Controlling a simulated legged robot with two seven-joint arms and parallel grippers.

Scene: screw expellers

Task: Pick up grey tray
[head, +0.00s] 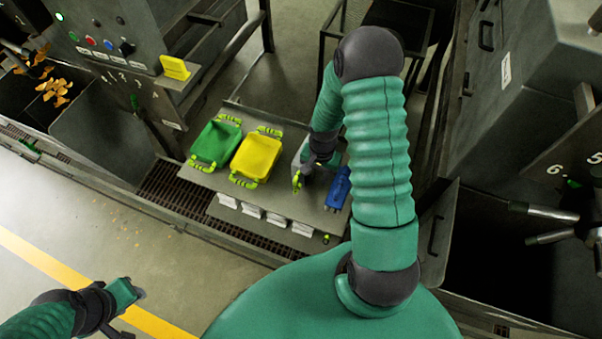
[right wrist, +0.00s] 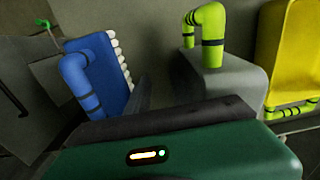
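The grey tray (right wrist: 222,88) has yellow-green handles with dark bands. In the right wrist view one handle (right wrist: 207,38) stands up just beyond my green gripper body. In the head view the tray (head: 300,155) is mostly hidden by my right arm, and a handle (head: 296,181) shows at its near end. My right gripper (head: 308,172) is over the tray, close to this handle. Its fingertips are hidden or too dark to tell whether they are apart or touching anything. My left gripper (head: 133,310) is low at the left, away from the trays; its fingers are too small to read.
A yellow tray (head: 256,157) and a green tray (head: 216,142) stand left of the grey one on the shelf (head: 203,178). Machines flank the shelf. Open floor (head: 60,205) lies at the left.

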